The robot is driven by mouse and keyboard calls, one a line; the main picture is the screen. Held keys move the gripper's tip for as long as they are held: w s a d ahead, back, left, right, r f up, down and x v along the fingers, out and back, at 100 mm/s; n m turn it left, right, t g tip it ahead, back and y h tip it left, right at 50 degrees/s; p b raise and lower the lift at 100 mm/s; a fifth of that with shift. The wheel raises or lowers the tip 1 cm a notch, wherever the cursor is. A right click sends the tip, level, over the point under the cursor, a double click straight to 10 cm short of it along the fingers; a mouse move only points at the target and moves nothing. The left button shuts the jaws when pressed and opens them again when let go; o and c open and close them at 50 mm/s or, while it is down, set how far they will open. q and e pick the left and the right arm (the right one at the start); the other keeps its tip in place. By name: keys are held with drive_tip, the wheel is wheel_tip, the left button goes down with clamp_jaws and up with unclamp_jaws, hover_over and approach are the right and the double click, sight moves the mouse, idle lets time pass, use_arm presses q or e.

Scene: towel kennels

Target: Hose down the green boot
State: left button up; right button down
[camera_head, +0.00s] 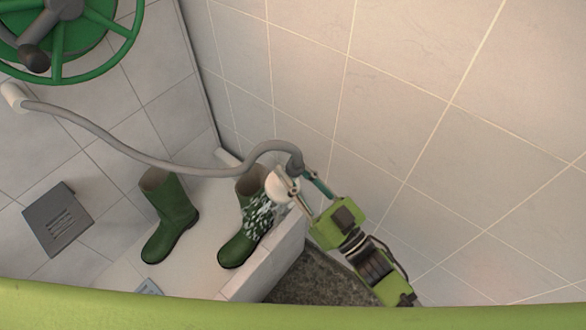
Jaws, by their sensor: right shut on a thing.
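A plain green boot (172,222) stands upright on a light ledge, left of centre. A second green boot (233,249) stands to its right, with white speckles on its shaft; I cannot tell whether they are a print or water. My right gripper (298,178) is shut on the end of a grey hose (150,162), by its pale spray head (279,186). The head is just right of the speckled boot's shaft and hides part of it. My left gripper is not in view.
The hose runs from a pale wall outlet (13,97) at the left. A green wheel-shaped reel (75,40) is at the upper left. A grey plate (58,220) is at the left. Tiled wall (450,170) fills the right. A dark speckled mat (305,283) lies below the ledge.

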sight(301, 168)
drive_tip(key=shift+f+b, duration=0.85)
drive_tip(key=shift+f, duration=0.05)
drive_tip(key=shift+w+d+r, duration=0.1)
drive_tip(key=shift+w, duration=0.1)
drive_tip(key=shift+s+r+p, duration=0.15)
drive_tip(key=shift+r+p, duration=2.85)
drive_tip(key=shift+r, duration=0.05)
